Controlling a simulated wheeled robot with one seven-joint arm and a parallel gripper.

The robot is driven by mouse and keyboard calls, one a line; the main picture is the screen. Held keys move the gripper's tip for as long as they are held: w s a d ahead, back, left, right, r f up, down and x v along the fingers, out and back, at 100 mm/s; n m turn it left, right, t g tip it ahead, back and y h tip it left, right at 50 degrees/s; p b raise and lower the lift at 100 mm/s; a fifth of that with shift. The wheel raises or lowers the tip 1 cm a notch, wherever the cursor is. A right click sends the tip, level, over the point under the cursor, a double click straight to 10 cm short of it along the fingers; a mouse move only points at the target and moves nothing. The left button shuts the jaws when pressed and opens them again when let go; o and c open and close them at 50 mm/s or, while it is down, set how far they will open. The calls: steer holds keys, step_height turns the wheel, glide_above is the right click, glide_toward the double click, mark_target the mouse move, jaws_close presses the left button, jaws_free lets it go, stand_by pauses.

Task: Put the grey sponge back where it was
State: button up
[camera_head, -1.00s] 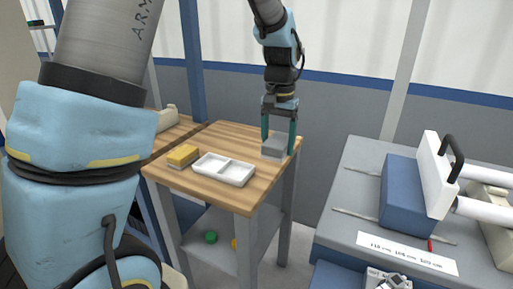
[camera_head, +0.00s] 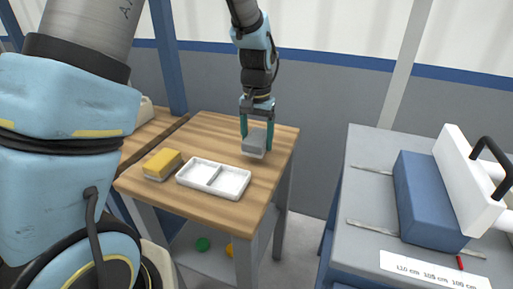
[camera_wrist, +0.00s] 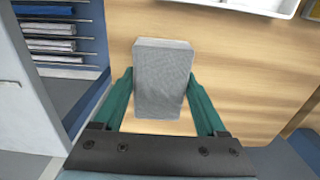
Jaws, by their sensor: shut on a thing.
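The grey sponge (camera_head: 254,142) has a pale underside and is at the right back part of the wooden table (camera_head: 205,135). My gripper (camera_head: 257,131) points down and is shut on it, one green finger on each side. In the wrist view the sponge (camera_wrist: 163,75) sits between the fingers of my gripper (camera_wrist: 160,88), over bare wood. The sponge looks slightly above the tabletop, but the gap is hard to judge. A white two-part tray (camera_head: 214,177) lies in front and to the left of it, with both compartments empty.
A yellow sponge (camera_head: 162,164) lies left of the tray. A grey bench with a blue block (camera_head: 428,200) stands to the right, across a gap. Green (camera_head: 202,244) and yellow (camera_head: 230,251) round things are on the lower shelf. Bare wood surrounds the grey sponge.

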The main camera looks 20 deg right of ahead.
steer(key=shift+f, duration=1.65)
steer(key=shift+f, duration=0.15)
steer(key=o, duration=1.4)
